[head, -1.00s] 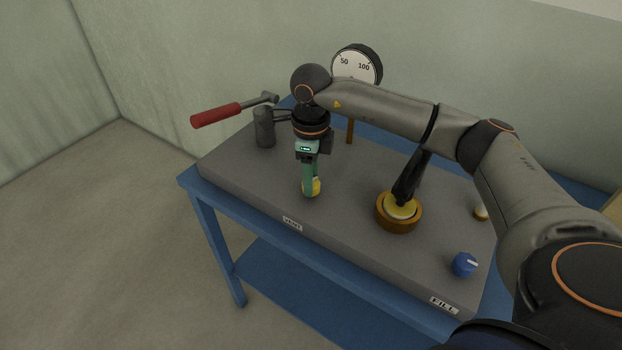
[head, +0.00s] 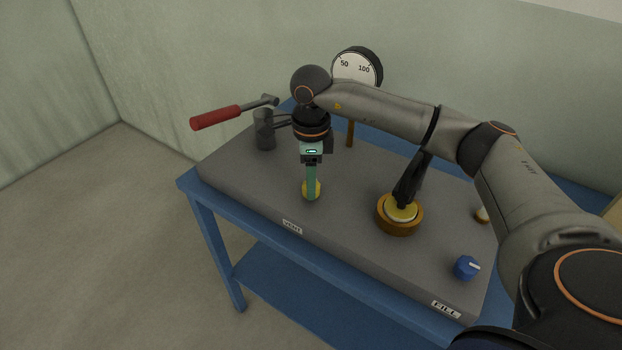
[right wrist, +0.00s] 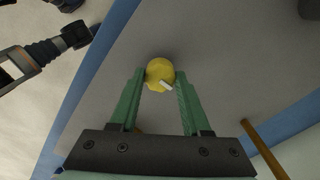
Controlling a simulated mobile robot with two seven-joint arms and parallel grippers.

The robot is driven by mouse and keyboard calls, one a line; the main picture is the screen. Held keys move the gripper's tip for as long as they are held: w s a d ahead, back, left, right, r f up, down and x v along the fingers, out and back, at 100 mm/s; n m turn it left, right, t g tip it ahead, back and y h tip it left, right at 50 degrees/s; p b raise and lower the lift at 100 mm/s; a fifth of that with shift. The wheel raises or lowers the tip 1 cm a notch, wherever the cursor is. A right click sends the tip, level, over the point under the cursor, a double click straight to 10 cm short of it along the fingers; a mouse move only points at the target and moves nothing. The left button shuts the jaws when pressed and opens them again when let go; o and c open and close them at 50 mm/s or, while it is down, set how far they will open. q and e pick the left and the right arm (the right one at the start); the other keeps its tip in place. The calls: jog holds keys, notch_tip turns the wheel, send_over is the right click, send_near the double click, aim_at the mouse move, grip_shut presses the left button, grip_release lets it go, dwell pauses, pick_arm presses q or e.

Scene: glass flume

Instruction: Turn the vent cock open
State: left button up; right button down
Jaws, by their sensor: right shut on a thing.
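The vent cock is a small yellow knob (head: 318,188) standing on the grey bench top behind the VENT label (head: 292,227). My right gripper (head: 311,193) points straight down over it, its green fingers on either side of the knob. In the right wrist view the yellow knob (right wrist: 160,71) sits between the tips of the right gripper (right wrist: 159,78), which is shut on it. A short white mark shows on the knob there, lying aslant. The fingers hide part of the knob in the head view. My left gripper is not seen.
A red-handled lever (head: 216,117) on a grey cylinder (head: 264,130) stands left of my gripper. A gauge (head: 356,67) on a post is behind. A brass ring with a black lever (head: 400,214) and a blue knob (head: 466,267) are to the right.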

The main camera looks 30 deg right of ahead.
jog(key=shift+c, duration=1.9)
grip_release()
notch_tip(320, 180, up, 13)
jog(key=shift+f, duration=0.15)
jog(key=shift+f, duration=0.1)
